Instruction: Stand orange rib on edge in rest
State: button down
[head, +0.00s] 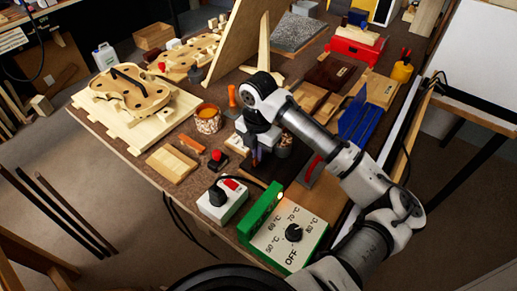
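My gripper (255,161) points down over a dark area near the middle of the bench, behind the green temperature box. Its fingers are small and partly hidden, and I cannot tell whether they hold anything. I cannot pick out the orange rib for certain. An upright orange tool-like piece (233,96) stands farther back. I cannot identify the rest for certain; a blue upright piece (355,117) stands at the right, beyond my arm.
A pot (207,118) with orange contents, a pale wooden block (172,163) and a violin form (130,92) are left. A red box (355,45) is at the back.

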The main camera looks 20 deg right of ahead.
jog(key=shift+f, duration=0.2)
jog(key=c, duration=1.5)
grip_release()
jog(key=shift+c, duration=0.2)
notch_tip(320, 180, up, 14)
jog(key=shift+b, duration=0.35)
